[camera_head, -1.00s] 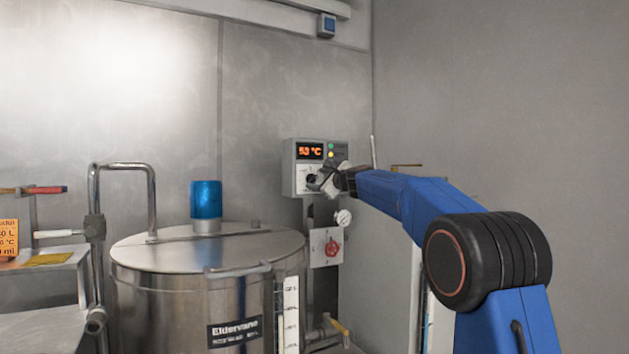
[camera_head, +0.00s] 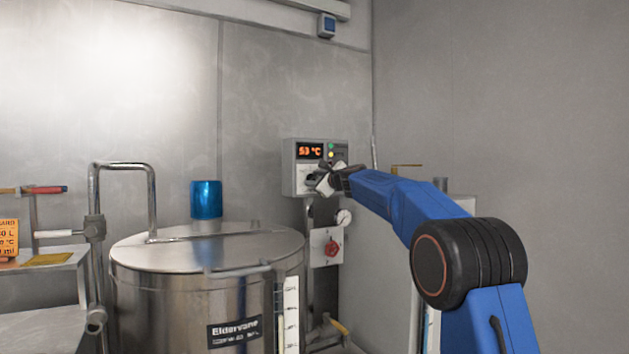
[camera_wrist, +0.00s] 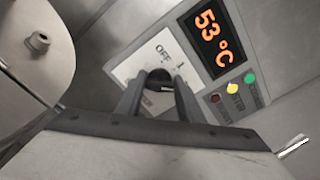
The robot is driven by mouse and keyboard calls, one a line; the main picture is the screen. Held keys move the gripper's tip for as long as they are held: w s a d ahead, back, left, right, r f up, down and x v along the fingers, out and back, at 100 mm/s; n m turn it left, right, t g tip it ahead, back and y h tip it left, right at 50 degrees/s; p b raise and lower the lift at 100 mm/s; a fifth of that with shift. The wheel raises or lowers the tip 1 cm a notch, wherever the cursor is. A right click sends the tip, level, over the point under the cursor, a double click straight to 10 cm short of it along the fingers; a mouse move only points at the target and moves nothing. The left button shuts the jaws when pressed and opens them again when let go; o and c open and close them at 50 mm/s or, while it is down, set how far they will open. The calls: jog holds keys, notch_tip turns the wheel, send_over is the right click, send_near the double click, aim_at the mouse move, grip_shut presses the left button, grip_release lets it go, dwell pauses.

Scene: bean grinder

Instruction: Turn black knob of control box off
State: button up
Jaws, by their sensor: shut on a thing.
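The grey control box (camera_head: 289,165) is on the back wall, with an orange display reading 53 °C. In the wrist view the control box (camera_wrist: 272,52) appears tilted, with a white plate marked OFF around the black knob (camera_wrist: 159,76). My gripper (camera_wrist: 157,86) is shut on the black knob, one finger on each side. In the head view my gripper (camera_head: 321,182) is at the lower front of the box and hides the knob. The knob's exact pointing direction is hard to tell.
A red knob on a white plate (camera_head: 327,246) and a gauge (camera_head: 344,217) are below the box. The right wall is bare.

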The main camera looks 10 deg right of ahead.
jog(key=shift+n, duration=0.4)
jog(key=n, duration=0.3)
jog(key=shift+f+n, duration=0.1)
jog(key=shift+n, duration=0.2)
jog(key=shift+f+n, duration=0.2)
jog(key=shift+n, duration=3.2)
jog(key=shift+f+n, duration=0.2)
jog(key=shift+n, duration=3.2)
jog(key=o, duration=1.1)
jog(key=shift+c, duration=0.2)
jog(key=shift+r, duration=0.1)
jog(key=shift+s, duration=0.15)
